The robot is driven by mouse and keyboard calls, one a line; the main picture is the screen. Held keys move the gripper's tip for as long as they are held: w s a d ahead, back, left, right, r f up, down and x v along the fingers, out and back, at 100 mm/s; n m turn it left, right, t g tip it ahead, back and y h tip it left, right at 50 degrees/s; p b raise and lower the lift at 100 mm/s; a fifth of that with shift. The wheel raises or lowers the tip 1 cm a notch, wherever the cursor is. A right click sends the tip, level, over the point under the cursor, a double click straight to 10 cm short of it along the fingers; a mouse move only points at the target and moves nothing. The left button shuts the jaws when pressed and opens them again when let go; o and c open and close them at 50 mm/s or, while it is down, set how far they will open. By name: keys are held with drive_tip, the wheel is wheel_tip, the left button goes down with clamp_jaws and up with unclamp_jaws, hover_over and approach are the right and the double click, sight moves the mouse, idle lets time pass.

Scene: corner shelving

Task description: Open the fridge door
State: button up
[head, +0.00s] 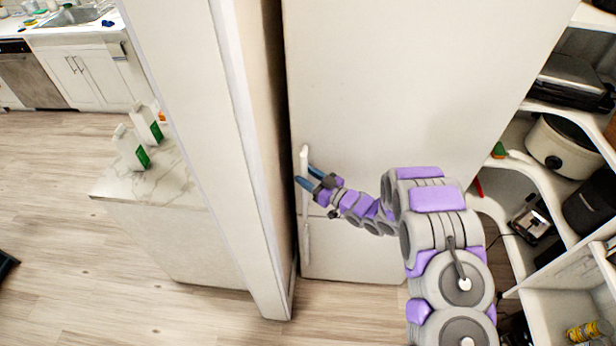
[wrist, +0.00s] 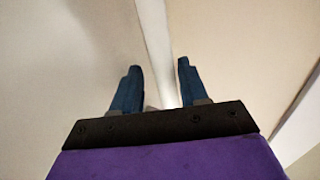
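The tall white fridge (head: 400,90) stands in the middle of the head view, with its door shut. Its upper door handle (head: 304,157) is a white vertical bar near the left edge. A lower handle (head: 306,240) sits beneath it on the lower door. My gripper (head: 307,175) is at the bottom part of the upper handle, with its blue fingers apart. In the wrist view, the open gripper (wrist: 160,67) has one finger on each side of the white handle (wrist: 156,40). Small gaps show between the fingers and the handle.
A white wall end (head: 225,130) stands close to the fridge's left side. A marble-topped counter (head: 165,180) with cartons is left of it. Curved corner shelves (head: 545,165) with appliances are close on the right. Open wooden floor (head: 60,240) lies at the left.

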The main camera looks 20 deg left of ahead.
drive_tip(key=shift+a+f, duration=0.15)
drive_tip(key=shift+a, duration=0.7)
drive_tip(key=c, duration=0.5)
drive_tip(key=shift+a+f, duration=0.1)
drive_tip(key=shift+c, duration=1.2)
drive_tip(key=shift+d, duration=0.2)
clamp_jaws()
drive_tip(key=shift+s, duration=0.1)
